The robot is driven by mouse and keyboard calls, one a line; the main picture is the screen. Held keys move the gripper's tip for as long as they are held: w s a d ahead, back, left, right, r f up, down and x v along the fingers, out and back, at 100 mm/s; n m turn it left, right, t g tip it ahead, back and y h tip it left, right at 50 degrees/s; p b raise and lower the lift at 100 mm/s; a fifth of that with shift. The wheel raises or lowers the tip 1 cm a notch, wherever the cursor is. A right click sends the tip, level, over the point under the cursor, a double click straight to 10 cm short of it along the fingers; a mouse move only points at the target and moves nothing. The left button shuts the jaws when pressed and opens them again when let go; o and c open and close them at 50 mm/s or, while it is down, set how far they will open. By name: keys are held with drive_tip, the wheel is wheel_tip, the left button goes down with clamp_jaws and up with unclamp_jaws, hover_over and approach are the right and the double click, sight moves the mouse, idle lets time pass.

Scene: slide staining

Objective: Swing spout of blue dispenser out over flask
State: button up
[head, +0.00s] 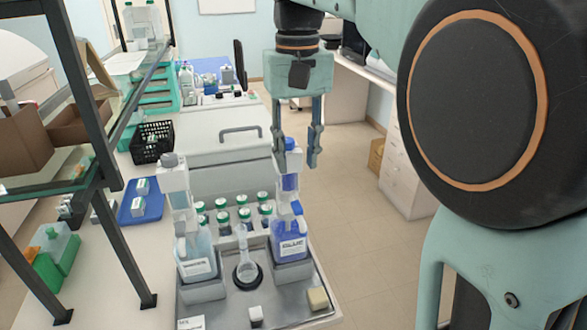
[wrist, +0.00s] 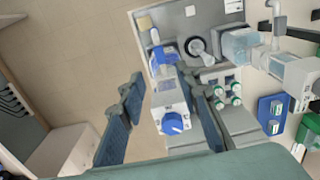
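The blue dispenser (head: 289,240) is a bottle with blue liquid and a "BLUE" label, standing right of the flask, with a tall pump column and a blue top knob. The clear flask (head: 246,268) stands upright in a dark ring on the steel tray. My gripper (head: 298,162) points down at the top of the dispenser, fingers spread and empty. In the wrist view the blue knob (wrist: 173,123) lies between my gripper's fingers (wrist: 166,88), with no clear contact. A small spout part (head: 297,208) shows near the bottle's neck; its exact direction is hard to tell.
A second dispenser (head: 196,253) with pale liquid stands left of the flask. Several green-capped bottles (head: 223,218) stand in a rack behind. A beige block (head: 318,298) lies at the tray's (head: 283,308) front right. Open floor lies to the right.

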sight(297, 205)
wheel_tip(297, 205, down, 10)
drive_tip(key=shift+f+b, duration=0.1)
drive_tip(key=shift+b, duration=0.2)
drive_tip(key=shift+c, duration=0.5)
clamp_jaws()
